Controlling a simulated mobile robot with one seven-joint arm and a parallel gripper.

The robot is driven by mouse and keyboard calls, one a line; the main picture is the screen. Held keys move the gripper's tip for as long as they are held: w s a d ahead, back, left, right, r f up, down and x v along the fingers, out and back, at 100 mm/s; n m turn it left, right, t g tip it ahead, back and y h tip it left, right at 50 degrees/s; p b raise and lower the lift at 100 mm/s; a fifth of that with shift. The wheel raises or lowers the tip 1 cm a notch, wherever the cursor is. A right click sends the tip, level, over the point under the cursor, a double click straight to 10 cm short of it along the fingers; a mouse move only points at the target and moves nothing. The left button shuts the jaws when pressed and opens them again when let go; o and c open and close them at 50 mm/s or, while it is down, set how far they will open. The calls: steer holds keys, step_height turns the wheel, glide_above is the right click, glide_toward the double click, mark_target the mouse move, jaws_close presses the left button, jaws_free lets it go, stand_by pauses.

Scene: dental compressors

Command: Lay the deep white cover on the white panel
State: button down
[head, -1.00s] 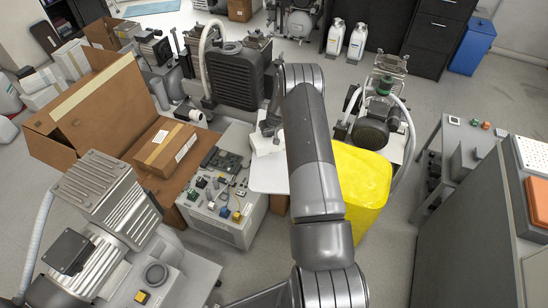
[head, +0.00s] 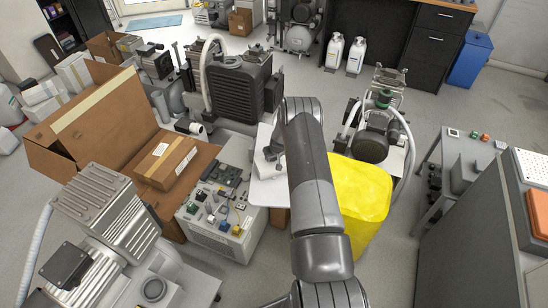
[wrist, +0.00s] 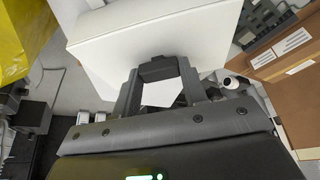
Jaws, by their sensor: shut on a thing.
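The deep white cover (head: 270,190) is held out in front of my arm in the head view. In the wrist view it (wrist: 150,38) fills the upper middle, with a broad flat face and an edge toward me. My gripper (wrist: 158,70) is shut on its near edge; in the head view the gripper (head: 272,148) is partly hidden by my forearm. The white panel appears to be the pale box (head: 222,225) with circuit boards and coloured parts exposed on top. It stands just left of the cover in the head view, and the cover is apart from its top.
An open cardboard box (head: 95,125) with a smaller carton (head: 166,162) stands left of the panel. A black finned compressor (head: 238,90) stands behind.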

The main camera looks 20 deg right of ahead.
steer(key=shift+f, duration=0.1)
steer(key=c, duration=0.9)
jaws_free()
steer(key=shift+o, duration=0.2)
steer(key=w+a+r+v, duration=0.1)
steer(key=w+a+v, duration=0.1)
steer(key=v, duration=0.9)
steer(key=w+a+v, duration=0.1)
steer(key=a+v, duration=0.1)
steer(key=v, duration=0.9)
steer(key=w+a+r+v, duration=0.1)
steer(key=w+a+v, duration=0.1)
steer(key=v, duration=0.9)
steer(key=s+a+r, duration=0.3)
steer(key=s+r, duration=0.2)
steer(key=r, duration=0.2)
steer(key=s+a+r, duration=0.3)
steer(key=s+r, duration=0.2)
steer(key=r, duration=0.3)
steer(key=s+a+r, duration=0.2)
steer(key=s+r, duration=0.1)
steer(key=s, duration=0.6)
steer(key=s+a+r, duration=0.2)
steer(key=s+r, duration=0.1)
steer(key=s, duration=0.7)
steer(key=s+a+r+t, duration=0.1)
steer(key=s+a+r, duration=0.2)
steer(key=s, duration=0.7)
steer(key=shift+s, duration=0.25)
